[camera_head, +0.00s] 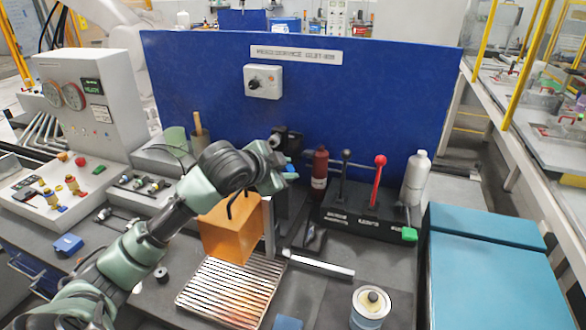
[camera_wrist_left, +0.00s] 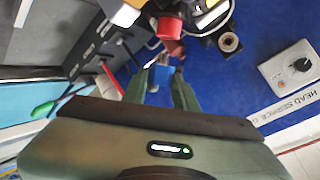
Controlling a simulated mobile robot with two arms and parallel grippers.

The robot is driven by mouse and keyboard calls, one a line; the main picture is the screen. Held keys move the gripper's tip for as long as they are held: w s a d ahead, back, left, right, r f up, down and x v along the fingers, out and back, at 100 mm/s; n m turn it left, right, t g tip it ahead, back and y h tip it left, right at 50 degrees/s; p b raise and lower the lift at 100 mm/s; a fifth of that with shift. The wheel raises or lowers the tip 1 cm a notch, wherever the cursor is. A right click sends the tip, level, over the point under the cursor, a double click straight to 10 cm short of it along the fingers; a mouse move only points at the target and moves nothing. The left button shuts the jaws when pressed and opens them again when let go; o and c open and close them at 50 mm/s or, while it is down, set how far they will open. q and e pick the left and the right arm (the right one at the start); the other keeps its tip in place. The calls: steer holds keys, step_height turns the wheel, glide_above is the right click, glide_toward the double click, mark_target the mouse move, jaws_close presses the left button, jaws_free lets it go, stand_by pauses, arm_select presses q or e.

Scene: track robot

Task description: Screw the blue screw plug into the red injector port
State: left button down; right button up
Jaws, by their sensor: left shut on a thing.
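My left gripper (camera_head: 278,180) reaches in from the left in the head view, near the middle of the bench by a dark fixture. In the left wrist view its two fingers (camera_wrist_left: 162,86) are shut on the blue screw plug (camera_wrist_left: 160,73). A small blue patch of the plug (camera_head: 290,170) shows at the fingertips in the head view. I cannot make out the port in the head view. My right gripper is not in view.
An orange block (camera_head: 231,228) stands below my left wrist, behind a ribbed tray (camera_head: 230,290). A dark red bottle (camera_head: 320,173), a lever box (camera_head: 365,215) and a white bottle (camera_head: 415,178) stand to the right. A blue panel (camera_head: 370,100) closes off the back.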

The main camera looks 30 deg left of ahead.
arm_select(q)
steer(key=shift+s+a+f, duration=0.1)
steer(key=shift+a+f, duration=0.1)
steer(key=shift+a, duration=0.05)
stand_by(0.7)
steer(key=shift+p, duration=0.3)
steer(key=shift+p, duration=0.55)
stand_by(0.9)
steer(key=shift+a+f, duration=0.15)
stand_by(0.6)
steer(key=shift+s+a+f, duration=0.1)
steer(key=shift+a+f, duration=0.1)
steer(key=shift+f, duration=0.05)
steer(key=shift+s+a+f+b, duration=0.1)
steer(key=shift+a+f+b, duration=0.2)
steer(key=shift+a+f, duration=0.05)
